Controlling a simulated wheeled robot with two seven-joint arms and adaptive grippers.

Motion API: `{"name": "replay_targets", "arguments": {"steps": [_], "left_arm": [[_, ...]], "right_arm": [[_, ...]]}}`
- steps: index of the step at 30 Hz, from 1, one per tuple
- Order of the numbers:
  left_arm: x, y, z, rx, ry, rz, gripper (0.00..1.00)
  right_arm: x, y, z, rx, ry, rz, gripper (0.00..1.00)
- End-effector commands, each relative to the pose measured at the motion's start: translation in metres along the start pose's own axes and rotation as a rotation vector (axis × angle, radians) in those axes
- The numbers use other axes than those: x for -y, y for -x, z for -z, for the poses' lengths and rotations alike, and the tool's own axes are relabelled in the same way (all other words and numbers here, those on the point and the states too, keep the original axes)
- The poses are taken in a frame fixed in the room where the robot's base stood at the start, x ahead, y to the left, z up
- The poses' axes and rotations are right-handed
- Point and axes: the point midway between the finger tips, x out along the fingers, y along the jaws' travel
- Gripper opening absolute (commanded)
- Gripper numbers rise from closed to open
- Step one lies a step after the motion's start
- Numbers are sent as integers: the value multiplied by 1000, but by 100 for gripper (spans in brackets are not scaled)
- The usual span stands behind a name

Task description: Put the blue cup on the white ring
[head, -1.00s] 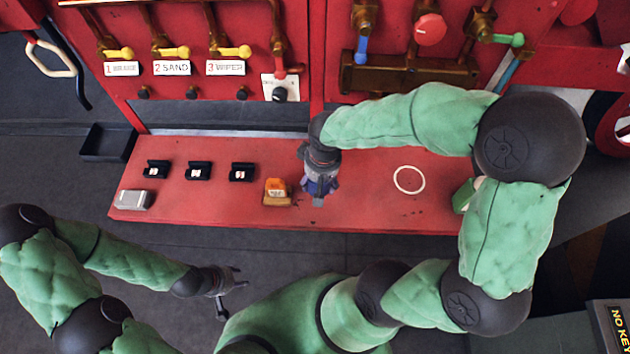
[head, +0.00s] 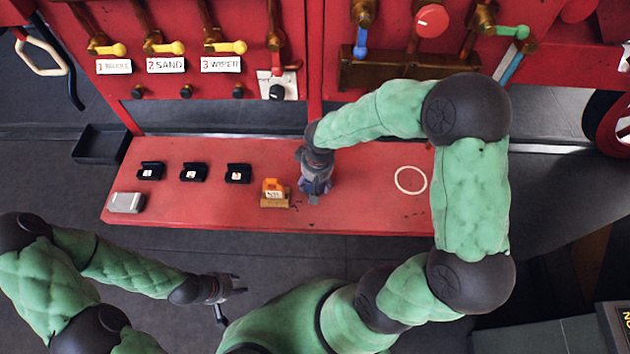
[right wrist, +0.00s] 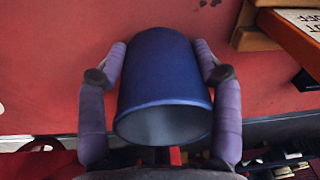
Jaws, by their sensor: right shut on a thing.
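The blue cup (right wrist: 163,88) fills the middle of the right wrist view, its open rim toward the camera. My right gripper (right wrist: 165,70) is shut on it, with one purple finger along each side. In the head view my right gripper (head: 314,188) is over the red bench's middle and hides most of the cup. Whether the cup touches the bench is unclear. The white ring (head: 397,182) lies flat on the bench to the right of that gripper, with nothing on it. My left gripper (head: 233,298) is open and empty in front of the bench.
An orange block on a wooden base (head: 275,194) stands close left of the right gripper. Several black holders and a grey box (head: 126,203) sit further left on the red bench (head: 215,212). A red panel with valves and levers rises behind. Between gripper and ring is clear.

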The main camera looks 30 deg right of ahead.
Motion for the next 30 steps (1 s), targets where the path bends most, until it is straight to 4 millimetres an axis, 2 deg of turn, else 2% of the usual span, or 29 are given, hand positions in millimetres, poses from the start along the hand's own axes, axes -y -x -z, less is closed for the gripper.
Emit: {"name": "replay_targets", "arguments": {"steps": [6,7,9,23,26,30], "left_arm": [[1,-4,0,0,0,0,40],[1,-3,0,0,0,0,40],[1,-2,0,0,0,0,40],[0,1,0,0,0,0,40],[-2,6,0,0,0,0,40],[-5,15,0,0,0,0,40]], "right_arm": [[0,-3,0,0,0,0,24],[0,-3,0,0,0,0,71],[0,-2,0,1,0,0,90],[0,2,0,1,0,0,90],[0,14,1,-1,0,0,90],[0,42,1,-3,-1,0,90]]}}
